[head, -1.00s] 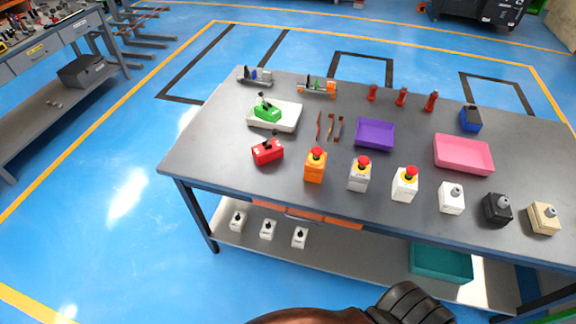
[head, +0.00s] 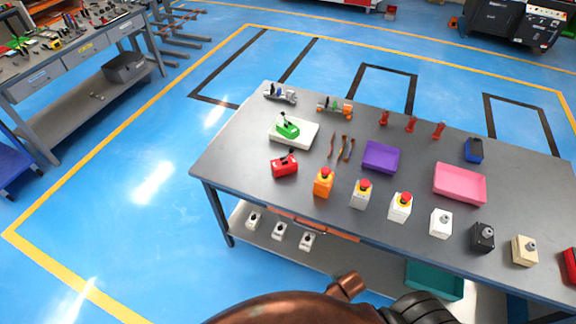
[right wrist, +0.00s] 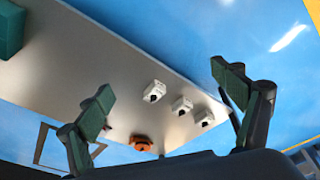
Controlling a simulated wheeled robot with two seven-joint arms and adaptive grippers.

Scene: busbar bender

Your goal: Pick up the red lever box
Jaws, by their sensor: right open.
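The red lever box (head: 284,167) with a black lever stands on the left part of the dark grey table (head: 232,160), in front of a white tray. No gripper is near it in the head view. My right gripper shows in the right wrist view (right wrist: 168,108), with its two fingers spread wide and nothing between them. The red lever box cannot be made out in that view. My left gripper is in neither view.
A green lever box (head: 288,130) sits on the white tray (head: 305,138). An orange button box (head: 323,186) stands right of the red box. A purple bin (head: 380,157) and pink bin (head: 460,184) are farther right. White boxes (head: 279,231) stand on the lower shelf.

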